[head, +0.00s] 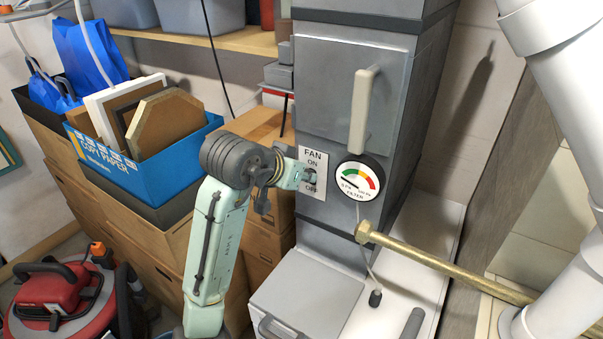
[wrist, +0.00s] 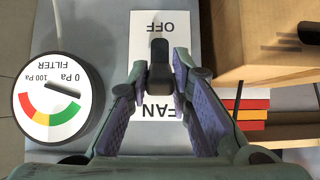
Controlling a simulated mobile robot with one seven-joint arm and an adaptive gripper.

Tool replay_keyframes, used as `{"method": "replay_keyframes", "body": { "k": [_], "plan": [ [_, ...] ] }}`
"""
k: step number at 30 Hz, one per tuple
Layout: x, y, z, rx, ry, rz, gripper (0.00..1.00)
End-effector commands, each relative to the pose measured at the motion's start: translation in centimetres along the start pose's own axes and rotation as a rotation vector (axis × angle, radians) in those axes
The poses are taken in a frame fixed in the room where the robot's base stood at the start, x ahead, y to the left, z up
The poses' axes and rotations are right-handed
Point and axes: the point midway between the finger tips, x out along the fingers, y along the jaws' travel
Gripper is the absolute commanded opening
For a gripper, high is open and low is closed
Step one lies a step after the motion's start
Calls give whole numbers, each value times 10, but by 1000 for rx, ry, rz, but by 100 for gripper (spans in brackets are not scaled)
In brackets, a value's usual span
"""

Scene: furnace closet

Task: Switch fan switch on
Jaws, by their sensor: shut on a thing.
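The fan switch (wrist: 160,62) is a small dark lever on a white label (head: 313,160) marked FAN, ON and OFF, on the front of the grey furnace cabinet (head: 350,100). My gripper (head: 305,178) reaches it from the left, its fingertips over the label between ON and OFF. In the wrist view the label is upside down, and my gripper (wrist: 160,75) has one finger on each side of the lever, shut on it. The lever and fingers hide the word ON there; OFF and FAN show. I cannot tell the lever's exact setting.
A round filter gauge (head: 358,180) sits just right of the switch, with a pale handle (head: 362,110) above it. A brass pipe (head: 450,265) and white pipes (head: 560,130) stand to the right. Cardboard boxes (head: 150,240) and a blue box (head: 150,170) fill the left.

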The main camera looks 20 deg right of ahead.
Motion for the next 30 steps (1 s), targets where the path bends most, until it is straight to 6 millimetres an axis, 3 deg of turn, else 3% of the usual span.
{"method": "replay_keyframes", "body": {
  "k": [8, 9, 17, 26, 30],
  "plan": [
    [0, 0, 0, 0, -2, 0, 0],
    [0, 0, 0, 0, -2, 0, 22],
    [0, 0, 0, 0, -1, 0, 40],
    [-1, 0, 0, 0, 0, 0, 40],
    [-12, 0, 0, -1, 1, -1, 40]
  ]
}}
